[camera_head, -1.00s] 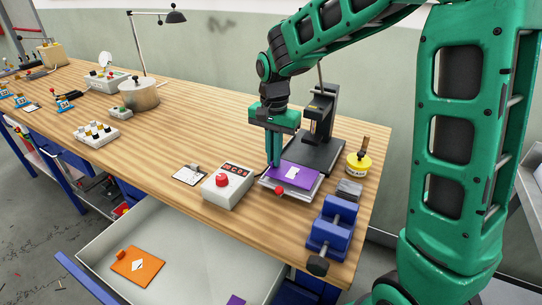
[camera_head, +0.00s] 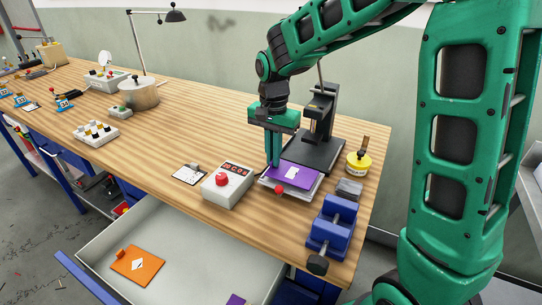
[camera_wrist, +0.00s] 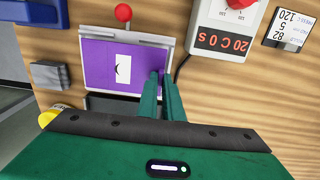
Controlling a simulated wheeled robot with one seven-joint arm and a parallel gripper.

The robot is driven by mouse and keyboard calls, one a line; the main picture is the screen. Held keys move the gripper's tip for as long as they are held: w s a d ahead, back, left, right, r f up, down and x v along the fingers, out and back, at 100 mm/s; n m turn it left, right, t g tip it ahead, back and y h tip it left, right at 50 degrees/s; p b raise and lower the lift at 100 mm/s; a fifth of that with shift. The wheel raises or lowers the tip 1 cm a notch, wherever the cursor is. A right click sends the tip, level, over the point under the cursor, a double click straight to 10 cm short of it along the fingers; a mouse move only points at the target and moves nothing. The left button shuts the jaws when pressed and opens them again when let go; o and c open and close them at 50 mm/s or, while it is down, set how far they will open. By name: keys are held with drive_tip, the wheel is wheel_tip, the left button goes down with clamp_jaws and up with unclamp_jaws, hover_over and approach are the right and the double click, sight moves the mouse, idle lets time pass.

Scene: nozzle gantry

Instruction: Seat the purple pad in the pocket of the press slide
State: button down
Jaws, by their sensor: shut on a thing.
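The purple pad (camera_head: 294,174), with a white label on top, lies over the pale press slide (camera_head: 305,190) in front of the dark press. My gripper (camera_head: 273,160) is shut on the pad's left edge in the head view. In the wrist view the purple pad (camera_wrist: 112,66) covers most of the slide (camera_wrist: 165,42), and my gripper (camera_wrist: 158,78) meets its right edge. The pad looks roughly lined up with the slide. The pocket is hidden beneath it, so I cannot tell whether the pad is fully down.
A black press (camera_head: 320,135) stands behind the slide, whose red knob (camera_head: 279,189) points forward. A blue vise (camera_head: 332,228) and yellow tin (camera_head: 358,162) are to the right. An open drawer (camera_head: 190,250) holds an orange pad.

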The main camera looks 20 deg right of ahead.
drive_tip(key=shift+f, duration=0.65)
idle(0.8)
drive_tip(key=c, duration=1.8)
unclamp_jaws()
drive_tip(key=shift+c, duration=0.2)
drive_tip(key=shift+r, duration=3.5)
